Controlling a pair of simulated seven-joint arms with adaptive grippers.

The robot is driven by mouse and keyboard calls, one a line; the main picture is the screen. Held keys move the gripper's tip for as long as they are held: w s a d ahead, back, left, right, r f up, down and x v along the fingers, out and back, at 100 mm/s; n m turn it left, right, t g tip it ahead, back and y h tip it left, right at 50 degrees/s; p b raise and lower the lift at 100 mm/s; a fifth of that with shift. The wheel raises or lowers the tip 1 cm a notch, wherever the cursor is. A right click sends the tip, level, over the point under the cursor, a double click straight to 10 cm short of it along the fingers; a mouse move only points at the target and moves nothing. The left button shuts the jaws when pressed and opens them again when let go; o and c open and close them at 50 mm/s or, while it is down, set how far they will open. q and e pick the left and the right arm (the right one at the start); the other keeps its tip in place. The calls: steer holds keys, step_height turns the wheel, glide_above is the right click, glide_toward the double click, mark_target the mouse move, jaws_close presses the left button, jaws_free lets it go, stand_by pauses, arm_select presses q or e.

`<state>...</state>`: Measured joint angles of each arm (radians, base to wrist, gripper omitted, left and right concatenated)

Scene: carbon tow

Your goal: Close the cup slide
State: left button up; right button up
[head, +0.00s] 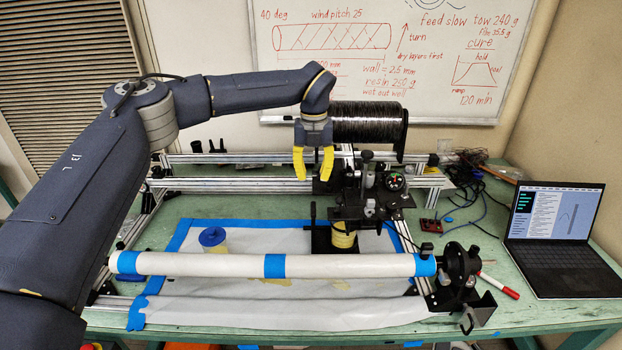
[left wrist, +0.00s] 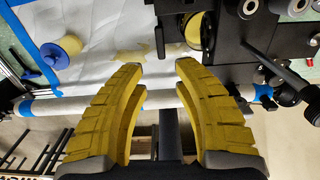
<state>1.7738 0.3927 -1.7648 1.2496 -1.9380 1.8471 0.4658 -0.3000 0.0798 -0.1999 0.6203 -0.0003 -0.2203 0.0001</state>
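The cup slide (head: 320,240) is a black plate under the winding carriage (head: 362,195), with an upright black post (head: 312,215) at its left end. A yellowish cup (head: 343,236) sits at its right, partly covered by the carriage. In the left wrist view the cup (left wrist: 207,32) shows as a yellow-rimmed round beside the black post (left wrist: 159,40). My left gripper (head: 313,178) has yellow fingers pointing down, above and behind the slide. Its fingers are apart with nothing between them, also in the left wrist view (left wrist: 159,68). My right gripper is not in view.
A white tube with blue tape (head: 210,264) crosses in front of the slide. A black tow spool (head: 368,123) is right of my left gripper. A blue-topped spool (head: 212,238) stands on the white sheet at left. A laptop (head: 552,235) sits at right.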

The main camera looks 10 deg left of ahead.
arm_select(q)
steer(key=shift+g+h, duration=0.5)
steer(key=shift+h, duration=0.3)
steer(key=a+f, duration=0.1)
steer(key=a, duration=0.1)
steer(key=s+a+f, duration=0.1)
steer(key=f, duration=0.1)
steer(key=a+f, duration=0.2)
steer(key=shift+s+a+f, duration=0.1)
steer(key=shift+s+a, duration=0.2)
steer(key=shift+s, duration=0.1)
jaws_close()
steer(key=a+r+m+t+h, duration=0.25)
steer(key=a+m, duration=0.35)
steer(key=m, duration=1.2)
steer(key=d+f, duration=0.7)
steer(key=f, duration=0.3)
steer(key=shift+w+d, duration=0.35)
steer(key=shift+w, duration=0.05)
